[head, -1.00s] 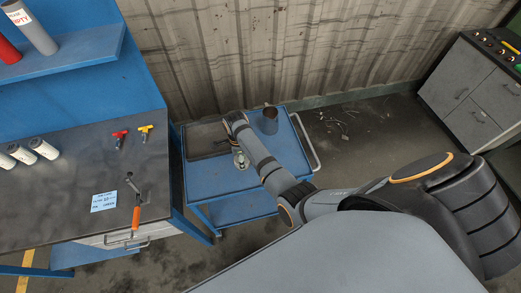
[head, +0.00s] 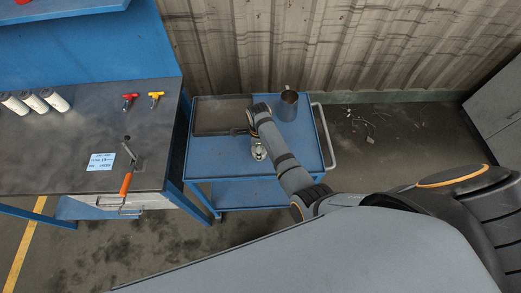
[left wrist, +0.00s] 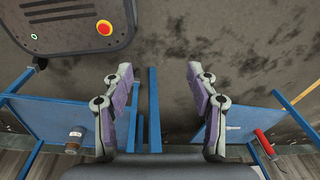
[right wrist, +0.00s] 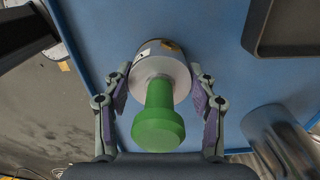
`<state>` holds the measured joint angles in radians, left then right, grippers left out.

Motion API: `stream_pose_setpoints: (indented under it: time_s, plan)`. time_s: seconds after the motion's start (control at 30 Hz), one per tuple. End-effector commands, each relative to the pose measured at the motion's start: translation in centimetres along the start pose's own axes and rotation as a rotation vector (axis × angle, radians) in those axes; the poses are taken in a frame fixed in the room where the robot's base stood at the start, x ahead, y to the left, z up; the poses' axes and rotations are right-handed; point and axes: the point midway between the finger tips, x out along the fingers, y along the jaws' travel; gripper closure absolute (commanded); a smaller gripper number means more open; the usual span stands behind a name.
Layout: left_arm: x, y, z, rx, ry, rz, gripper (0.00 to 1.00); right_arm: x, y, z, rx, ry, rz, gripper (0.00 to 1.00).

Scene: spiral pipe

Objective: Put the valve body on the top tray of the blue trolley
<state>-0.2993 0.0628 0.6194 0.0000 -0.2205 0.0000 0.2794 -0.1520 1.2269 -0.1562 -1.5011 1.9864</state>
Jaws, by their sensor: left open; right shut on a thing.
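The valve body (right wrist: 165,72) is a pale silver round piece with a green knob-like stem (right wrist: 158,125) facing the right wrist camera. My right gripper (right wrist: 160,85) is shut on it, one finger on each side. In the head view the valve body (head: 258,150) shows small beside my right wrist, over the top tray of the blue trolley (head: 305,150). I cannot tell whether it touches the tray surface. My left gripper (left wrist: 160,80) is open and empty in the left wrist view, above the dark floor; it does not show in the head view.
A dark shallow tray (head: 215,116) lies on the trolley's back left, and a metal cup (head: 288,105) stands at its back right. A workbench (head: 70,130) with red and yellow fittings and an orange-handled tool stands left. Bare blue surface shows at the trolley's front right.

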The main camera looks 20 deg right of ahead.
Motion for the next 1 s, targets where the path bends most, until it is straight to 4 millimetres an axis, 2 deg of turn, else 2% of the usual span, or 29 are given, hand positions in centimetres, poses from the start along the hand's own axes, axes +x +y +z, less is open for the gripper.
stream_pose_setpoints:
  time_s: [0.03,0.07,0.2,0.33,0.57,0.67,0.93,1.0]
  plan:
    - [-0.1,0.0,-0.1,0.000,0.001,0.000,0.41,0.1,0.2,0.0,0.000,0.001,0.005,1.00]
    - [-0.1,-0.1,-0.1,0.000,0.001,-0.001,0.41,0.2,0.3,-0.1,-0.001,0.002,0.007,0.41]
    - [-0.1,-1.2,-0.1,0.006,0.002,-0.014,0.41,0.1,0.2,0.0,-0.001,0.001,0.006,0.22]
    - [-0.1,-1.9,-0.1,0.009,0.002,-0.022,0.41,0.1,0.2,0.0,-0.001,0.000,0.005,0.20]
    - [-0.4,-1.8,-0.1,0.009,0.002,-0.020,0.41,-0.3,0.1,0.0,-0.001,0.000,0.004,0.20]
    - [-1.7,-1.5,-0.3,0.007,0.002,-0.017,0.41,-1.6,0.1,0.0,-0.001,-0.001,0.004,0.20]
    - [-7.6,-1.6,-0.8,0.006,0.002,-0.013,0.41,-7.2,0.1,0.0,-0.001,0.000,0.004,0.20]
    - [-8.0,-1.6,-0.8,0.006,0.002,-0.013,0.41,-8.3,0.0,0.1,-0.001,-0.001,0.003,0.20]
